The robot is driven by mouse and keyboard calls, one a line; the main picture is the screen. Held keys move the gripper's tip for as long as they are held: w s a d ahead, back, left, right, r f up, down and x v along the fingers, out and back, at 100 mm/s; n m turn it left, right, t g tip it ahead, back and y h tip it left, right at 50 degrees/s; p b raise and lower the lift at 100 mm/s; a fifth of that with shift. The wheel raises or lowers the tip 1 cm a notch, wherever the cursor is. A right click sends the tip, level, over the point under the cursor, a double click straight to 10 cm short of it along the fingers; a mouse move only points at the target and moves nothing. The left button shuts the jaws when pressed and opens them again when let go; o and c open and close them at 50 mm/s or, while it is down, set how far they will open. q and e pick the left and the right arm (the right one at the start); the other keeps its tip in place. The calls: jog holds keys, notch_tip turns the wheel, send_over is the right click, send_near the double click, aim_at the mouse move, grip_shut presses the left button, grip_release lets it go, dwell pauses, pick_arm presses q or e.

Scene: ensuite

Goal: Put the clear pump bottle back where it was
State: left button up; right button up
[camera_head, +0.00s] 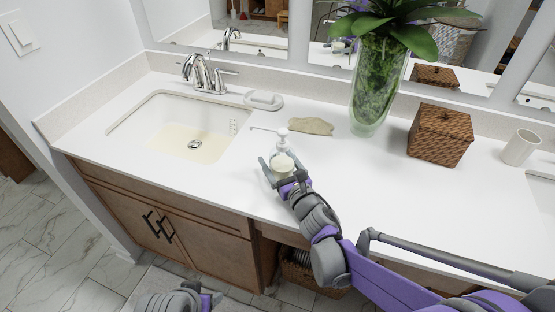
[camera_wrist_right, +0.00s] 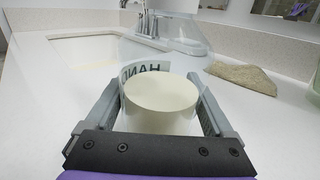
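The clear pump bottle (camera_head: 283,163) has a white pump head and pale contents. It is upright over the counter, to the right of the sink. My right gripper (camera_head: 282,175) has its fingers on both sides of the bottle and appears shut on it. In the right wrist view the bottle (camera_wrist_right: 160,100) fills the space between the fingers, with lettering seen through its clear wall. I cannot tell whether its base touches the counter. My left gripper (camera_head: 208,298) is low at the bottom edge, over the floor; its fingers are mostly hidden.
The white counter (camera_head: 340,190) is clear right of the bottle. A sink (camera_head: 185,130), faucet (camera_head: 205,72), clear dish (camera_head: 263,100), beige stone-like piece (camera_head: 311,126), plant vase (camera_head: 375,90), woven box (camera_head: 440,135) and cup (camera_head: 520,148) stand around it.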

aim_at(288, 175)
jog(key=shift+o, duration=0.6)
jog(key=shift+r, duration=0.2)
jog(key=v, duration=1.2)
